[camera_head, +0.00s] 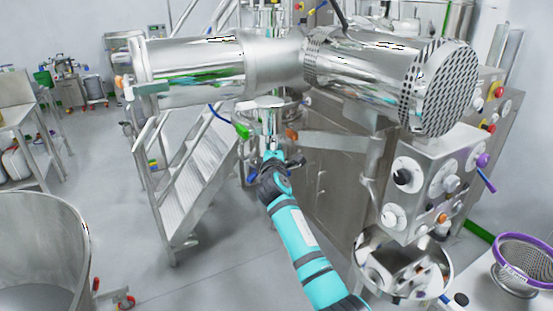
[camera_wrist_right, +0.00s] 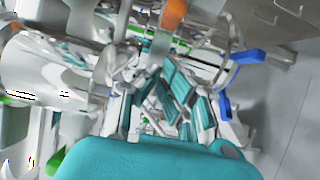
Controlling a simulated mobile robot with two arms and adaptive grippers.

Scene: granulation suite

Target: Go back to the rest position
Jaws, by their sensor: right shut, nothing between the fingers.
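My right arm, teal with dark bands, reaches up from the bottom of the head view. Its gripper (camera_head: 271,143) is at the upright metal parts below the large steel cylinder, between the stepladder and the control panel. In the right wrist view the gripper (camera_wrist_right: 160,75) shows its teal body at the bottom, with the fingers in front of shiny metal parts. It is shut with nothing held. Whether it touches the metal is hard to tell. My left gripper is not in view.
A large horizontal steel cylinder (camera_head: 195,72) hangs over the gripper. A metal stepladder (camera_head: 188,185) stands to the left, and a control panel (camera_head: 425,185) with knobs to the right. A steel bowl (camera_head: 445,262) and purple-rimmed sieve (camera_head: 497,268) are at lower right. The floor at lower centre-left is clear.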

